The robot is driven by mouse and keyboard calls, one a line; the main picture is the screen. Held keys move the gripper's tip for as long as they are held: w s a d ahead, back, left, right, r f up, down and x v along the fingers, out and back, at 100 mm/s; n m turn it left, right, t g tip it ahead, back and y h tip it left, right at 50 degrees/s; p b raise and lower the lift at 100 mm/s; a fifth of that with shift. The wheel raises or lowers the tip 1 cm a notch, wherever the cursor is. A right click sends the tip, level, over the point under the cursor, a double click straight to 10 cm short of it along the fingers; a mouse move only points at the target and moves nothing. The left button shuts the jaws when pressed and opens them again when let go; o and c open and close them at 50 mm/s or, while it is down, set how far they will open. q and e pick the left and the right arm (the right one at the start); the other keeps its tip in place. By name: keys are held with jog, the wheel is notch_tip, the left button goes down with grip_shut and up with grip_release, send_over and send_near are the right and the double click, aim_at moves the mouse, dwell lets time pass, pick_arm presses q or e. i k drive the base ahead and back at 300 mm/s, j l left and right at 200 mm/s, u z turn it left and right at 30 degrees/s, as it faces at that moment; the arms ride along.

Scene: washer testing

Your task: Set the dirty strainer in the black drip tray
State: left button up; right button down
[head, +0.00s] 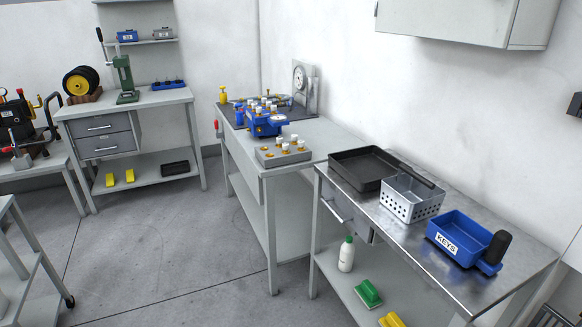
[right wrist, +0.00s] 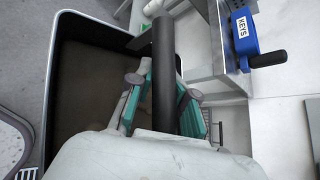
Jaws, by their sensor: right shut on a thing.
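The black drip tray (head: 345,178) lies flat on the steel bench in the head view; its visible floor looks bare. In the right wrist view my right gripper (right wrist: 163,125) is shut on a black cylindrical handle (right wrist: 163,60). Beside it is a deep rectangular vessel with a pale rim and brown inside, seemingly the dirty strainer (right wrist: 90,85). It appears to hang from that handle, out over the floor in front of the bench. Its lower side is cut off by the gripper. Neither gripper shows in the head view.
A pale perforated basket (head: 408,203) stands right against the tray's right side. Beyond it is a blue KEYS bin (head: 460,233) with a black handle (head: 497,248). A grey bench (head: 300,135) adjoins at left.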

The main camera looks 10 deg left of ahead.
aim_at(372, 173)
jog(key=i+j+u, duration=0.1)
jog(key=u, duration=0.35)
jog(key=i+u, duration=0.2)
jog(key=u, duration=0.2)
jog(key=i+u, duration=0.15)
jog(key=u, duration=0.3)
jog(key=i+u, duration=0.15)
jog(key=u, duration=0.25)
jog(key=i+l, duration=0.15)
jog(key=i, duration=0.35)
jog(key=i+l, duration=0.15)
jog(key=i, duration=0.35)
jog(key=i+l, duration=0.15)
jog(key=i, duration=0.35)
jog(key=i+l, duration=0.15)
jog(key=i, duration=0.35)
jog(key=i+z, duration=0.1)
jog(key=z, duration=0.35)
jog(key=i+z, duration=0.1)
jog(key=z, duration=0.4)
jog(key=i+j+z, duration=0.1)
jog(key=z, duration=0.35)
jog(key=j+z, duration=0.1)
jog(key=z, duration=0.4)
jog(key=i, duration=0.05)
